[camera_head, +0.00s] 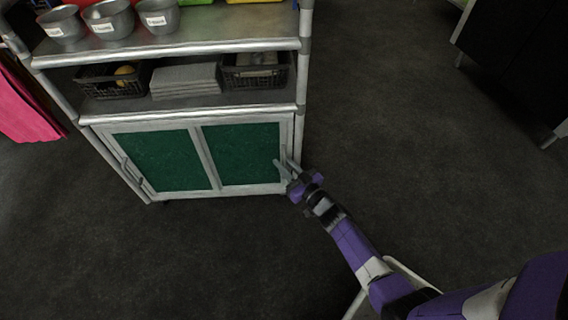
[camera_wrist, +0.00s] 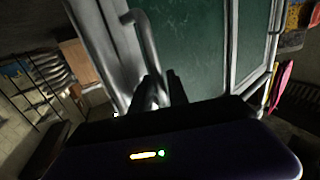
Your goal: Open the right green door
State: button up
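The right green door (camera_head: 242,153) is the right panel of the low cabinet in the head view and looks closed. Its green face also fills the upper middle of the wrist view (camera_wrist: 190,40). Its grey bar handle (camera_wrist: 148,38) runs down towards my gripper in the wrist view. My gripper (camera_head: 287,166) is at the door's right edge. Its two dark fingers (camera_wrist: 162,88) look apart, with the lower end of the handle between them. Whether they touch it cannot be told. The left green door (camera_head: 160,160) is closed beside it.
Above the doors, a shelf (camera_head: 200,107) holds dark baskets (camera_head: 112,80) and a grey stack (camera_head: 185,80). Metal bowls (camera_head: 108,18) stand on the top. Dark floor (camera_head: 400,110) is clear to the right and in front. A dark cabinet (camera_head: 515,50) stands at the upper right.

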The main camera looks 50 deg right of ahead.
grip_shut()
dwell(1.2)
